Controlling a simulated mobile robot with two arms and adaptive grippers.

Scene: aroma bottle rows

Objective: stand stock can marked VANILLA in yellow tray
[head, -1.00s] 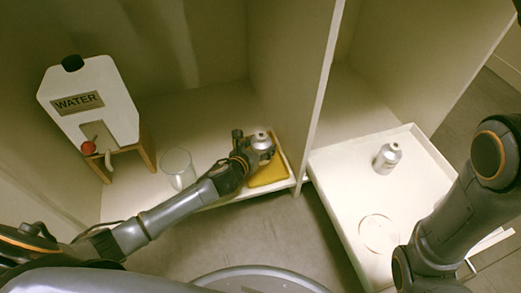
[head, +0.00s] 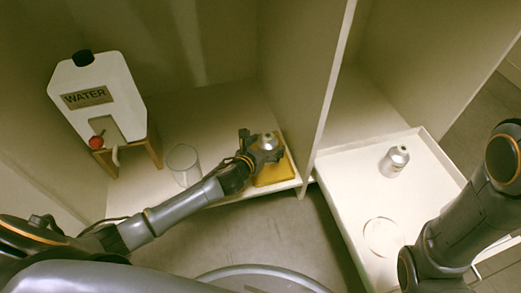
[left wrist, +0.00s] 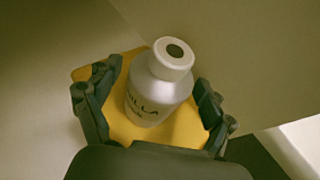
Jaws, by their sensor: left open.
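A silver-white can (left wrist: 156,90) stands upright on the yellow tray (left wrist: 125,129) in the left wrist view; the letters "ILLA" show on its side. In the head view the can's top (head: 267,141) shows above the yellow tray (head: 275,177) at the shelf's front right. My left gripper (left wrist: 158,98) is open, with its fingers on both sides of the can and small gaps to it; it also shows in the head view (head: 261,147). The right gripper is not in view; only my right arm shows at the right edge.
A white water container (head: 101,98) with a red tap sits on a wooden stand (head: 150,145). A clear glass (head: 184,165) stands on the shelf. Another silver can (head: 394,161) and a clear round dish (head: 382,237) are in the white tray (head: 345,158), beyond the divider (head: 331,100).

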